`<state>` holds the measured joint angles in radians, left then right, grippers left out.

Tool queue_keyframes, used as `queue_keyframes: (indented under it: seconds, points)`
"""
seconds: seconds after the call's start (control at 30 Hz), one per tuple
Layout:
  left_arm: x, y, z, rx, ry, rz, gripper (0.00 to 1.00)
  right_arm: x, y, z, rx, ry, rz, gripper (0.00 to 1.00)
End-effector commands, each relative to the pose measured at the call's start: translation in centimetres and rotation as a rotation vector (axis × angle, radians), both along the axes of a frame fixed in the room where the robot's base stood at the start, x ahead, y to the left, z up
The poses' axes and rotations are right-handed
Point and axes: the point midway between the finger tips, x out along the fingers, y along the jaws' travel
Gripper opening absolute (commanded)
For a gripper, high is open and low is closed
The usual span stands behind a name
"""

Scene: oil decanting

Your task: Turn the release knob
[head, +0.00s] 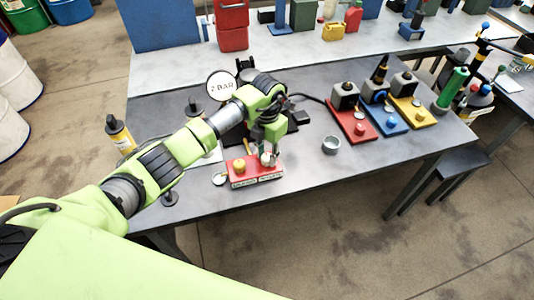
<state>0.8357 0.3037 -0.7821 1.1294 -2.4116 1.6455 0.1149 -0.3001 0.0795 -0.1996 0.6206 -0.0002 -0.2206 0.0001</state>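A small red box (262,178) with pale labels on its front edge sits near the front edge of the grey table. A yellow knob (239,166) stands on its left part. A pale, metallic knob-like part (268,160) shows on its right part, and I cannot read which knob is the release knob. My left gripper (268,150) points down over the right part of the box, at or just above that pale part. Its fingers are small and partly hidden, so I cannot tell whether they grip it. My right gripper is not in view.
A round "2 BAR" gauge (221,85) stands behind my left arm. A grey cup (331,145) is right of the box. Red (352,125), blue (385,118) and yellow (412,110) bases carry devices farther right. A yellow bottle (121,136) stands at the left edge. The table's front right is clear.

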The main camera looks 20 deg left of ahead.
Motion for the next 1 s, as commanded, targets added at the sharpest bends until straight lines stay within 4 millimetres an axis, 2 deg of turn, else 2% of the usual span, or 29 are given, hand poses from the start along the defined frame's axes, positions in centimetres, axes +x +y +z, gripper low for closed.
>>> queue_keyframes:
  seconds: [0.03, 0.07, 0.47, 0.67, 1.0]
  points:
    - [0.0, 0.0, 0.0, 0.000, 0.000, 0.000, 0.10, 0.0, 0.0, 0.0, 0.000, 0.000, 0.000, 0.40]
    - [0.0, 0.0, 0.0, 0.000, 0.000, 0.000, 0.05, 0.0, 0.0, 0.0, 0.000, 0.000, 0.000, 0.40]
    - [0.1, 0.1, -0.1, 0.003, -0.001, -0.046, 0.06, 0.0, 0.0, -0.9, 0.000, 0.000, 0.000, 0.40]
    - [0.1, 0.2, -0.4, 0.003, -0.002, -0.161, 0.06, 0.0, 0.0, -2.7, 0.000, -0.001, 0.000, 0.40]
    - [0.2, 0.2, -0.5, 0.004, -0.004, -0.471, 0.06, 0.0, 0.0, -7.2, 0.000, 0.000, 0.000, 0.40]
